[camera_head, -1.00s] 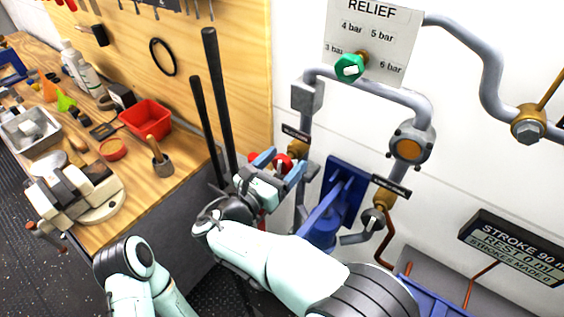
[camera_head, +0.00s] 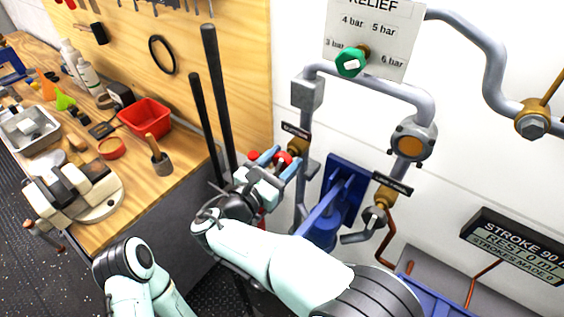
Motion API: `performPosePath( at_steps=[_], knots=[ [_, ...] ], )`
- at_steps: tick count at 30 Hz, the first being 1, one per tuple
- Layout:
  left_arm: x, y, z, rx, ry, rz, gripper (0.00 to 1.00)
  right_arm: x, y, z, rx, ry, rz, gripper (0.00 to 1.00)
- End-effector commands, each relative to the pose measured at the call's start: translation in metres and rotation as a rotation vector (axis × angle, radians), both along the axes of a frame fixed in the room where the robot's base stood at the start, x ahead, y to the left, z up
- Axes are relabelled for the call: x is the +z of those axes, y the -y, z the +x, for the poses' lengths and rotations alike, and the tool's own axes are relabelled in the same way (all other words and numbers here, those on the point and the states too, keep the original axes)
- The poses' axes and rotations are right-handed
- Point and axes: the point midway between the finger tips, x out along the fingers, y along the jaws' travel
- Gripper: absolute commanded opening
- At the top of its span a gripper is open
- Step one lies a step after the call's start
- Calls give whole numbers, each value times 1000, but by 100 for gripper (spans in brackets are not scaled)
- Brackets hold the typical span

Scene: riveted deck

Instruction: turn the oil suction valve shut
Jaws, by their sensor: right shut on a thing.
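The valve with a red handle (camera_head: 284,158) and a brass body (camera_head: 303,147) sits on the grey pipe, under a small dark label (camera_head: 296,132) too small to read surely. My right gripper (camera_head: 279,162) has its two blue fingers on either side of the red handle and is shut on it. The fingers hide part of the handle, so its exact angle is hard to tell. My left arm shows at the lower left, but its gripper is not in view.
A green relief knob (camera_head: 350,62) sits above on its sign. A second brass valve (camera_head: 384,196) and a blue bracket (camera_head: 343,195) are to the right. Black upright bars (camera_head: 217,100) stand close left of the gripper. A wooden bench (camera_head: 185,150) with tools is at left.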

Motion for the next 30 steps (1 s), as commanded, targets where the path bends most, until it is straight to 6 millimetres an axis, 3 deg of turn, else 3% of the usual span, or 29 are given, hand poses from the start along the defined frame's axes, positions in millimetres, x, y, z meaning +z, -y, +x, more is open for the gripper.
performPosePath(
  at_steps=[19, 30],
  knots=[
    [-48, 0, -15, 0, -18, 0, 0, -3, 0, -1, 1, 359, 495, 21],
    [-72, -1, -3, 11, 27, 7, 0, -4, 0, -1, 1, 560, 771, 20]
  ],
)
